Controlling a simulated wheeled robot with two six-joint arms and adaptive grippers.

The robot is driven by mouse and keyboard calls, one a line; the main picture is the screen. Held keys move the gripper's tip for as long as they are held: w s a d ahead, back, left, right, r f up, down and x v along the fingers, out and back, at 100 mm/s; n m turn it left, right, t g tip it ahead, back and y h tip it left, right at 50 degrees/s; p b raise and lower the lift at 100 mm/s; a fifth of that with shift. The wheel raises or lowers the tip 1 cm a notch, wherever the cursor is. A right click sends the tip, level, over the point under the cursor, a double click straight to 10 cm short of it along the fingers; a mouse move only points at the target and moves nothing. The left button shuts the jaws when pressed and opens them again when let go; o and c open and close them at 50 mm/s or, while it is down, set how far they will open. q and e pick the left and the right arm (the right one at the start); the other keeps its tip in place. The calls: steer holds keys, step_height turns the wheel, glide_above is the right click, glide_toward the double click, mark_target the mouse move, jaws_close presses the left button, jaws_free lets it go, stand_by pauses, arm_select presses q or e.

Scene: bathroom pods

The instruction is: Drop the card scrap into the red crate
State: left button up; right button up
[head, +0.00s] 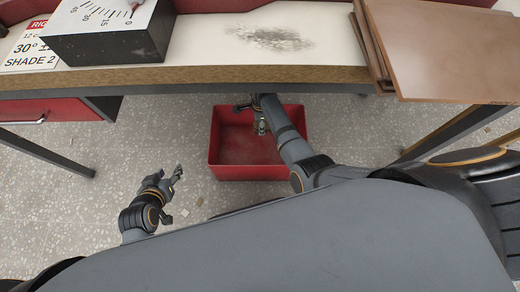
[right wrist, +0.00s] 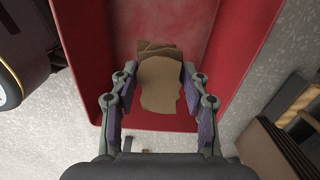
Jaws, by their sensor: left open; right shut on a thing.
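The red crate (head: 245,172) stands on the floor under the front edge of the workbench. It also fills much of the right wrist view (right wrist: 80,40). My right gripper (right wrist: 159,80) is shut on the brown card scrap (right wrist: 160,88), with a finger on either side, over the crate's opening. More brown card edges (right wrist: 158,47) show just beyond the scrap; I cannot tell whether they are separate pieces. In the head view the right arm reaches into the crate area and hides the scrap. My left gripper (head: 173,182) is open and empty, left of the crate.
The workbench (head: 200,75) spans the top, with a grey dial box (head: 105,45) and a dark smudge on it. Brown boards (head: 440,50) lie at its right. Bench legs stand on both sides. Small bits (head: 184,212) lie on the speckled floor near the left gripper.

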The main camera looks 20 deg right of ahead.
steer(key=o, duration=1.1)
